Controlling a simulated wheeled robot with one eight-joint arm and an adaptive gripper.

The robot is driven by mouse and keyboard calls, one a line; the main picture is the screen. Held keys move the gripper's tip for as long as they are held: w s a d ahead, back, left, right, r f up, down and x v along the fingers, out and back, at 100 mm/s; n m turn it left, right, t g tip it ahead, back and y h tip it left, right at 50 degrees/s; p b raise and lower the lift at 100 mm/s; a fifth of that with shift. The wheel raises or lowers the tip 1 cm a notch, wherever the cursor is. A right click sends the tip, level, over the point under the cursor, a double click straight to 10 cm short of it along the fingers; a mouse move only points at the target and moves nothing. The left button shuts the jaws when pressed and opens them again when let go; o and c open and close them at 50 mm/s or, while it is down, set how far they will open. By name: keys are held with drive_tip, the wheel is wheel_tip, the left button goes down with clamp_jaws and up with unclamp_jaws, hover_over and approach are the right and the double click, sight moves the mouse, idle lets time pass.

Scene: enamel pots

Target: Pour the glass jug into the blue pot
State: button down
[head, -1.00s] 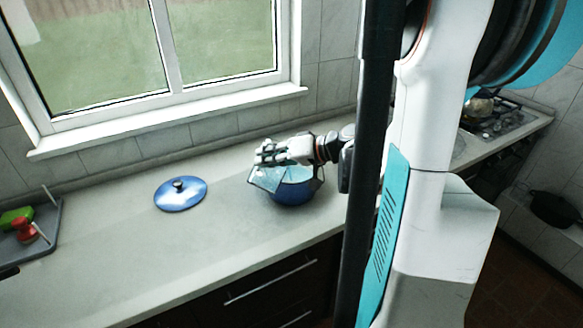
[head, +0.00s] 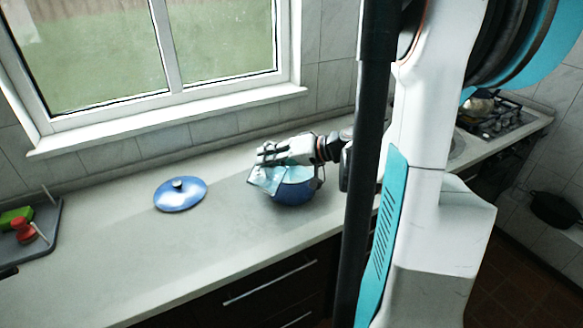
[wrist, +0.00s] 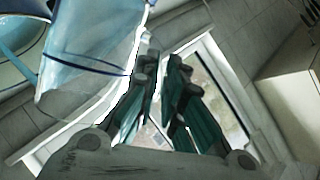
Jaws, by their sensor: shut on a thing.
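The blue pot (head: 297,193) stands on the counter, its open top showing a pale blue inside. The clear glass jug (head: 263,179) is tilted at the pot's left side, over or against its rim; I cannot tell if they touch. My gripper (head: 264,156) is above the pot and shut on the jug. In the wrist view the jug (wrist: 88,55) fills the upper left, beside my gripper's fingers (wrist: 165,75). Part of the pot (wrist: 18,50) shows behind it at the far left. The grip point on the jug is not clear, nor is any flowing stream.
A grey tray (head: 48,232) with red and green items is at the far left. The counter (head: 150,255) between is clear. A window sill (head: 170,122) runs behind.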

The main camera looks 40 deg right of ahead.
drive_tip(key=shift+w+d+r+m+y, duration=0.15)
drive_tip(key=shift+d+m+y, duration=0.15)
drive_tip(key=shift+d+m, duration=0.15)
drive_tip(key=shift+w+d+m+y, duration=0.1)
drive_tip(key=shift+d+m+y, duration=0.25)
drive_tip(key=shift+d, duration=0.15)
idle(3.4)
